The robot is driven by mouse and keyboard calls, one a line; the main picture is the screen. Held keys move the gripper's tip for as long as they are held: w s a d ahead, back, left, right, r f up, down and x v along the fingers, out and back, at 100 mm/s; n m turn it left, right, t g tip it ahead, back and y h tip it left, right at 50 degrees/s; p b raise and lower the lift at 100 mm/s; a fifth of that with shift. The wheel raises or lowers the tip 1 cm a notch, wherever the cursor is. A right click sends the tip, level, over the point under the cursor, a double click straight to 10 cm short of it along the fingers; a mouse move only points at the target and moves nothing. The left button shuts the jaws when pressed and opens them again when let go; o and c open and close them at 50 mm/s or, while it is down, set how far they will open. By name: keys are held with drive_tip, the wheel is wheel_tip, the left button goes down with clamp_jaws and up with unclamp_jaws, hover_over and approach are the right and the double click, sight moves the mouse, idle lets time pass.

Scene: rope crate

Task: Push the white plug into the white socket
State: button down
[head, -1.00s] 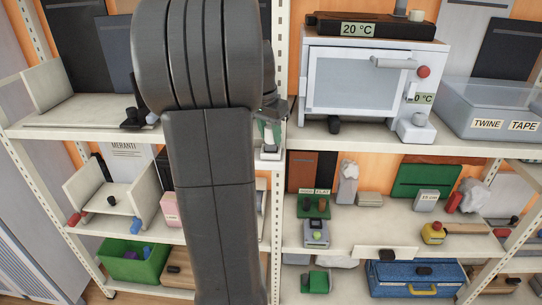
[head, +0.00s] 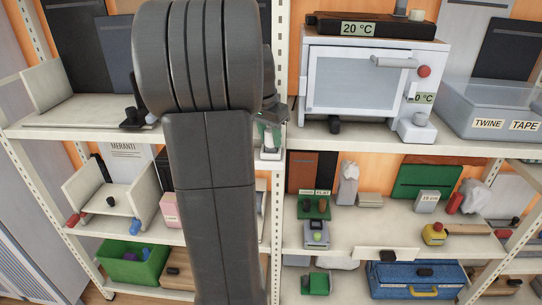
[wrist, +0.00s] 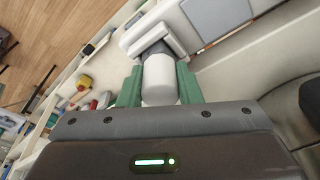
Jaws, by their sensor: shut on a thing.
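My gripper (wrist: 159,84) has green fingers on both sides of the white plug (wrist: 159,78), a rounded white cylinder, and is shut on it. Beyond the plug is a dark grey section, then a white block (wrist: 147,29) that looks like the white socket. The plug is in line with this block; I cannot tell how far it is in. In the head view my gripper (head: 268,134) is partly hidden behind my arm, beside the shelf post. A small white piece (head: 270,153) shows just below the green fingers; the plug is hard to make out there.
A white oven (head: 360,80) stands on the upper shelf to the right, with a clear box (head: 500,105) beyond it. Lower shelves hold a green bin (head: 133,264), a blue toolbox (head: 415,279) and small items. The shelf post (head: 279,200) is close to my gripper.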

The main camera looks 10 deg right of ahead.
drive_tip(key=shift+f+b, duration=0.3)
drive_tip(key=shift+f, duration=0.2)
idle(0.4)
drive_tip(key=c, duration=0.9)
unclamp_jaws()
drive_tip(key=shift+c, duration=0.2)
drive_tip(key=v, duration=1.3)
drive_tip(key=shift+r+b, duration=0.4)
drive_tip(key=shift+b, duration=0.05)
drive_tip(key=shift+a, duration=0.15)
